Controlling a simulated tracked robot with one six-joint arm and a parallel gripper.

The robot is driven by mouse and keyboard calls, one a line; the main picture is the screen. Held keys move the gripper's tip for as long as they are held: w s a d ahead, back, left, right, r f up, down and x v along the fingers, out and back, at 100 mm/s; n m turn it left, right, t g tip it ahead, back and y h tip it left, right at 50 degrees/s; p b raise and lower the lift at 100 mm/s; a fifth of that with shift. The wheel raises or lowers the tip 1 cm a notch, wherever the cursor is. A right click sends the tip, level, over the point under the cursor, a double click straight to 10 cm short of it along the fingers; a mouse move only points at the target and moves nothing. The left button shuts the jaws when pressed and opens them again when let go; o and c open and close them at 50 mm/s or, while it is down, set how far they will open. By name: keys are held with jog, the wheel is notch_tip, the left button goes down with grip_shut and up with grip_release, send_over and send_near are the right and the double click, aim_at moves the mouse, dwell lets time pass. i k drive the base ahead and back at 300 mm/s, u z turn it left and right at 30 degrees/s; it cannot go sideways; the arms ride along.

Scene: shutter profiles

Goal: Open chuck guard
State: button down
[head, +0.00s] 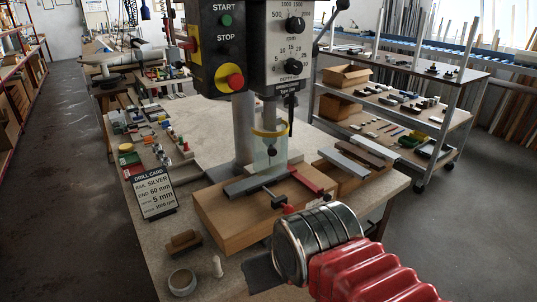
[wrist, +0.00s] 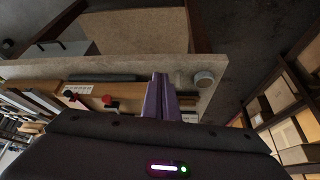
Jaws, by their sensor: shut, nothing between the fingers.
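The chuck guard (head: 270,148) is a clear shield with a yellow band at its top. In the head view it hangs below the drill head, in front of the chuck, and looks lowered. My gripper (wrist: 158,82) shows in the wrist view with its two purple-grey fingers together and nothing between them. In the head view my red-sleeved arm reaches in at the lower right, and its end is low near the bench's front edge, well below and apart from the guard. The guard cannot be made out in the wrist view.
The drill head's control box (head: 216,50) has START and STOP buttons. A wooden block (head: 238,213) with a grey profile (head: 258,182) and red-tipped clamps lies under the guard. A drill card (head: 153,193), brush (head: 184,242) and round cup (head: 182,282) stand left. A loaded trolley (head: 400,105) is behind right.

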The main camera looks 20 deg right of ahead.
aim_at(272, 150)
jog(key=z, duration=0.4)
jog(key=k, duration=1.15)
jog(key=u, duration=0.6)
jog(key=i, duration=1)
jog(key=u, duration=0.1)
